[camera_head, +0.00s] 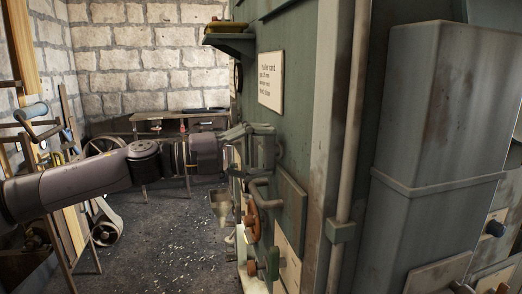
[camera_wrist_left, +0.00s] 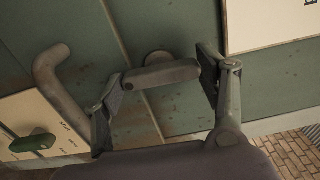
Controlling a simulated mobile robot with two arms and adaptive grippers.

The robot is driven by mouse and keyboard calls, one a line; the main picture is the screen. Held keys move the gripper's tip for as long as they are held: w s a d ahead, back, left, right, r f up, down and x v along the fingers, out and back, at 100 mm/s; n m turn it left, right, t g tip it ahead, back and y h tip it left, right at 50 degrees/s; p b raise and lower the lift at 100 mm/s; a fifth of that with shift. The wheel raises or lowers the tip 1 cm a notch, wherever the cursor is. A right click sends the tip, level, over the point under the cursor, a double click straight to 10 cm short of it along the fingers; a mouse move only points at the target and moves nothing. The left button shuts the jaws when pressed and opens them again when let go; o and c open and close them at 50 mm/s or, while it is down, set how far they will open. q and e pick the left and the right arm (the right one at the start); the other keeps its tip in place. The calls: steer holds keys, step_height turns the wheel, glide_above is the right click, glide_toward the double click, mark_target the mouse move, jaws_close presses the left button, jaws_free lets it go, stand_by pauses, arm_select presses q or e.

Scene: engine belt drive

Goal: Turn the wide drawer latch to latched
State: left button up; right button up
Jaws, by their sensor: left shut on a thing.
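The wide drawer latch shows in the left wrist view as a short dark grey-brown lever (camera_wrist_left: 160,74) on a round pivot, set against the green cabinet front. My left gripper (camera_wrist_left: 162,72) has one finger at each end of the lever and is shut on it. In the head view my left gripper (camera_head: 268,150) reaches in from the left to the green cabinet face; its fingers mostly hide the latch. A bent grey drawer handle (camera_wrist_left: 60,80) stands out beside the latch; it also shows just below the gripper in the head view (camera_head: 262,190). My right gripper is not in view.
Below the handle, an orange-brown handwheel (camera_head: 252,220) and a red knob (camera_head: 264,267) stick out from the cabinet. A small funnel (camera_head: 220,207) is close by. A vertical pipe (camera_head: 345,170) runs down the cabinet to the right. Open floor (camera_head: 165,235) lies to the left.

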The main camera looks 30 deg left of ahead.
arm_select(q)
steer(key=shift+n, duration=0.4)
steer(key=o, duration=1.2)
steer(key=shift+c, duration=0.2)
steer(key=shift+v, duration=0.85)
steer(key=v, duration=1)
steer(key=shift+s, duration=0.15)
